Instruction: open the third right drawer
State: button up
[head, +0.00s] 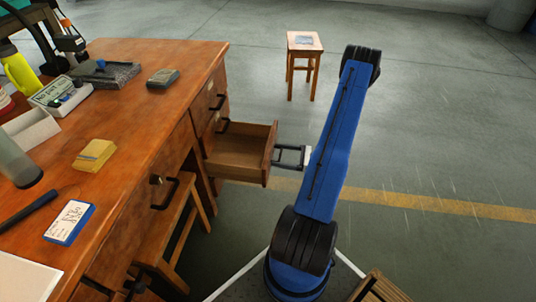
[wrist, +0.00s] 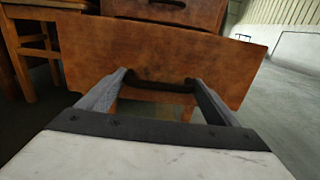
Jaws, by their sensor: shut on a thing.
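A wooden drawer (head: 238,152) in the stack at the desk's far end stands well out, and its inside looks empty. Two shut drawer fronts (head: 209,103) with dark handles show above it. My gripper (head: 280,155) is at the outer face of the open drawer. In the wrist view its two fingers (wrist: 160,88) are shut on the dark handle (wrist: 160,84) of the drawer front (wrist: 90,52).
The wooden desk (head: 140,140) carries a sander-like block, boxes, a sponge and papers. A stool (head: 178,228) is tucked under the desk, near the drawer stack. Another stool (head: 304,42) stands farther back. The grey floor right of my arm is mostly clear.

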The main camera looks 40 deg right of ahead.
jog(key=shift+d+v, duration=0.25)
jog(key=shift+v, duration=0.9)
jog(key=shift+w, duration=0.2)
jog(key=o, duration=1.2)
jog(key=shift+o, duration=0.2)
jog(key=shift+a, duration=0.15)
jog(key=shift+s, duration=0.1)
jog(key=v, duration=1.7)
jog(key=shift+s, duration=0.1)
